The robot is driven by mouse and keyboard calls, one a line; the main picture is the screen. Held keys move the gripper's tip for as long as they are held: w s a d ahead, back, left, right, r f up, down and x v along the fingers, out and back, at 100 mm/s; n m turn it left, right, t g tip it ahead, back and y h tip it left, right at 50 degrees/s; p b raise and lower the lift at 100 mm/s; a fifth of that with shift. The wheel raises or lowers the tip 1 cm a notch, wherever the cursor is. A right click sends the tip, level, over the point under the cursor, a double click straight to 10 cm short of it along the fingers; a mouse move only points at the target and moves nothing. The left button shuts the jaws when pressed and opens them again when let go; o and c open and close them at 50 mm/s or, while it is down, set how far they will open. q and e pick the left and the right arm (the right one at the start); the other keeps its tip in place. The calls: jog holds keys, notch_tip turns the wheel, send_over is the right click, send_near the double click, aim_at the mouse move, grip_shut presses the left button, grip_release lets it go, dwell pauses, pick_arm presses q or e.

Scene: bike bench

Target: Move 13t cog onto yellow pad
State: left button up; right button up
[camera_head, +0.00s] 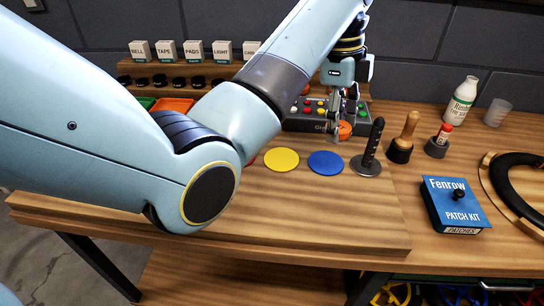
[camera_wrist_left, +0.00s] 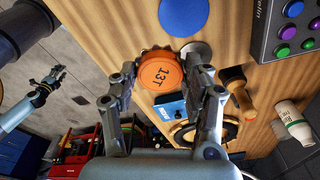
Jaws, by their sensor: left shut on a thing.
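The orange cog marked 13T (camera_wrist_left: 160,72) is between the fingers of my left gripper (camera_wrist_left: 162,82) in the left wrist view. The gripper is shut on it. In the head view my left gripper (camera_head: 338,125) points down, and the orange cog (camera_head: 345,130) shows partly behind its fingers, in front of the grey button box. The yellow pad (camera_head: 281,160) lies flat on the bench, nearer and to the left of the gripper, with nothing on it. My right gripper (camera_wrist_left: 45,88) is small at the left of the wrist view; its finger state is unclear.
A blue pad (camera_head: 325,163) lies right of the yellow one; a red pad is mostly hidden by my arm. A black ribbed post (camera_head: 372,145) stands close to the right. The button box (camera_head: 300,115), a wooden-handled tool (camera_head: 404,138) and a patch kit (camera_head: 455,205) are nearby.

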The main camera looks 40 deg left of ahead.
pick_arm(q)
jog(key=a+f, duration=0.2)
jog(key=a, duration=0.1)
send_over(282, 159)
notch_tip(282, 159, down, 4)
jog(key=shift+w+d+f, duration=0.1)
jog(key=shift+d, duration=0.05)
jog(key=shift+a+f, duration=0.2)
jog(key=shift+a, duration=0.05)
jog(key=shift+a+f, duration=0.1)
jog(key=shift+f, duration=0.15)
notch_tip(282, 159, down, 3)
jog(key=shift+f, duration=0.35)
pick_arm(e)
jog(key=shift+w+d+r, duration=0.1)
jog(key=shift+w+d, duration=0.25)
jog(key=shift+d, duration=0.5)
pick_arm(q)
jog(key=o, duration=1.1)
jog(key=shift+f, duration=0.1)
jog(key=shift+o, duration=0.2)
